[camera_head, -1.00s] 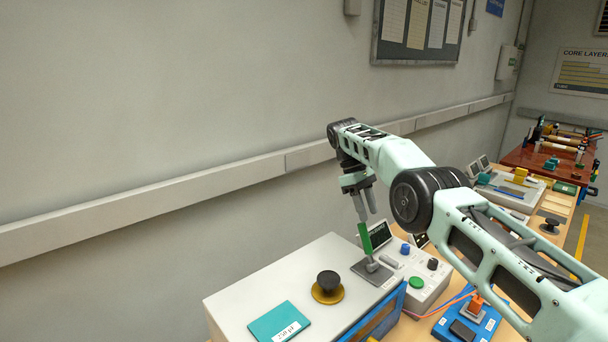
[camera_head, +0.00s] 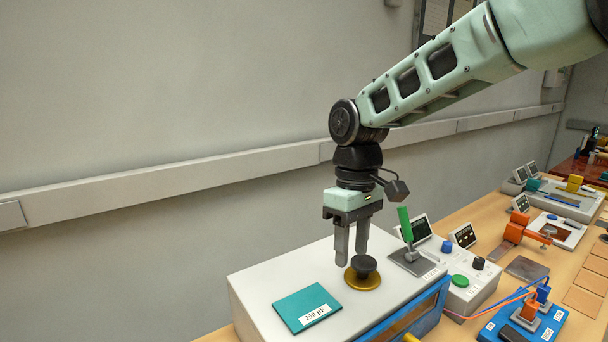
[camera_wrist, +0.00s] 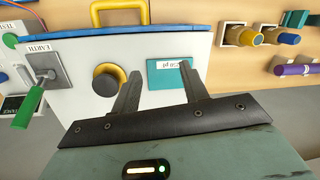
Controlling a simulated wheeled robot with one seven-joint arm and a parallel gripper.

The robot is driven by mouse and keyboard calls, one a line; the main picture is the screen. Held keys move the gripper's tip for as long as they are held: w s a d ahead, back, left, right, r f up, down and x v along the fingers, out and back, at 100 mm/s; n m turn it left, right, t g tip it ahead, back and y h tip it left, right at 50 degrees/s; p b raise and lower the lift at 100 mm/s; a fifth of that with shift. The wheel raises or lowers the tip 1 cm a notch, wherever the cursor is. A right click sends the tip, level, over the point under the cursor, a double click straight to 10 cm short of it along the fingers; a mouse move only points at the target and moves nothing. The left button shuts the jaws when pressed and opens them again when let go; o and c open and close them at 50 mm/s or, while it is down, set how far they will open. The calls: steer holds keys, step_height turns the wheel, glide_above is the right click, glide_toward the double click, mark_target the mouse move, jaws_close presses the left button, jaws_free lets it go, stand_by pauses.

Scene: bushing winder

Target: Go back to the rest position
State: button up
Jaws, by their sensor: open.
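My gripper (camera_head: 352,252) is open and empty in the head view, pointing down just above and beside a black knob (camera_head: 364,267) on a brass disc. The knob stands on top of a white box (camera_head: 262,287) with a blue front. In the wrist view my gripper (camera_wrist: 163,85) has its two fingers apart, with the black knob (camera_wrist: 107,80) to the left of them and nothing between them that I can see held. A teal plate (camera_head: 306,308) with a label lies on the box; it also shows behind the fingers in the wrist view (camera_wrist: 168,75).
A lever with a green handle (camera_head: 405,225) stands at the box's right end. A control panel (camera_head: 478,286) with buttons is beside it. The wall is behind.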

steer(key=s+d+f+b, duration=0.2)
steer(key=s+f, duration=0.1)
steer(key=s, duration=0.5)
steer(key=s+d+f+m+t+b, duration=0.1)
steer(key=s+f, duration=0.3)
steer(key=s, duration=0.4)
steer(key=s+d+f+b, duration=0.3)
steer(key=s+f, duration=0.1)
steer(key=s, duration=0.5)
steer(key=shift+f+t, duration=0.2)
steer(key=shift+t, duration=0.2)
